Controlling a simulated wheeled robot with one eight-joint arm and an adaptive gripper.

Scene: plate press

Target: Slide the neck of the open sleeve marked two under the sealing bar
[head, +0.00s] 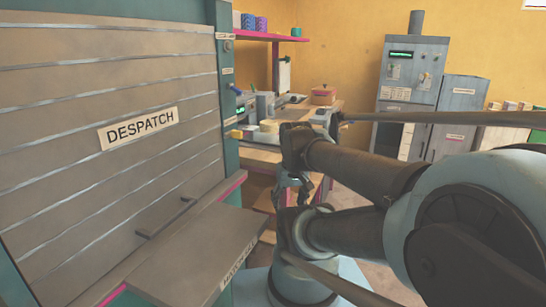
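I cannot make out the open sleeve marked two or the sealing bar in the head view. My arm crosses the right and middle of the view and hides part of the bench behind it. My gripper (291,192) hangs at the end of the arm, low in the middle of the view. It is small and dark there, and I cannot tell whether its fingers are open or shut or whether anything is between them.
A shutter marked DESPATCH (60,160) fills the left, with a grey shelf (200,245) jutting out below it. A cluttered bench (268,152) stands behind my arm, under a pink-edged shelf (262,36). Grey cabinets (410,75) stand at the back right.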

